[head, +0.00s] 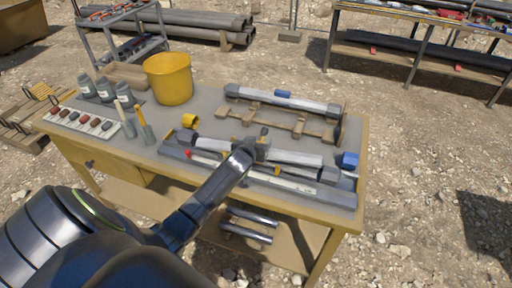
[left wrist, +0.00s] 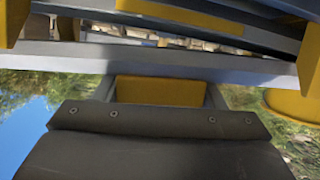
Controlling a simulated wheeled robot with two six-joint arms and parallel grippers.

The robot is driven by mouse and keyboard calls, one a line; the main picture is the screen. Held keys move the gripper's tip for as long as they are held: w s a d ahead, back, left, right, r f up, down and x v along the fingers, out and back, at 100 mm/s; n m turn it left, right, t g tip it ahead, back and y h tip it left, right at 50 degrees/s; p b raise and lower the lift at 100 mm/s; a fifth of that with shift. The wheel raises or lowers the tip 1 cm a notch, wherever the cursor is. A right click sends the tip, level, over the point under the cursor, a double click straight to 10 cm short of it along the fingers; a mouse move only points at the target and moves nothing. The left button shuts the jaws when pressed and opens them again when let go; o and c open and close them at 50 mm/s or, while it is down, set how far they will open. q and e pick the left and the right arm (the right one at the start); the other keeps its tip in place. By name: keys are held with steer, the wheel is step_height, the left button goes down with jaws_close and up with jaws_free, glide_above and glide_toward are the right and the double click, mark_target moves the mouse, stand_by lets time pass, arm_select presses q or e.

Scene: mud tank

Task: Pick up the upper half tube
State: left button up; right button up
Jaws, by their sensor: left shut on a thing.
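A long pale half tube with grey ends (head: 296,157) lies across the front part of the workbench, just above a grey tray (head: 335,196). My left gripper (head: 262,146) is shut on it near its middle. Whether the tube is clear of the tray or still touching it, I cannot tell. In the left wrist view, grey bars cross between my yellow-padded fingers, very close to the camera. A second pale half tube, lower and nearer (head: 255,174), lies in the tray, partly hidden by my arm. My right gripper is not in view.
Behind, another grey-ended tube (head: 300,102) rests on a wooden rack (head: 297,125). A yellow bucket (head: 169,80), dark bottles (head: 105,89), two brushes (head: 144,126) and a sample strip (head: 82,123) stand at the left. A yellow cap (head: 190,121) and a blue cap (head: 349,160) flank the tube.

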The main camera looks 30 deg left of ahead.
arm_select(q)
steer(key=shift+w+r, duration=0.1)
steer(key=shift+r, duration=0.25)
step_height(320, 180, up, 8)
steer(key=shift+r+b, duration=0.2)
steer(key=shift+b, duration=0.25)
steer(key=shift+c, duration=1.4)
steer(key=shift+s+m, duration=0.3)
steer(key=shift+m, duration=0.5)
steer(key=shift+s+t, duration=0.2)
steer(key=shift+t, duration=0.1)
steer(key=shift+w+f+b, duration=0.15)
steer(key=shift+f+b, duration=0.45)
steer(key=shift+f, duration=0.2)
step_height(320, 180, down, 4)
steer(key=b, duration=0.4)
steer(key=shift+r, duration=0.15)
steer(key=shift+f+b, duration=1.15)
steer(key=shift+f, duration=1)
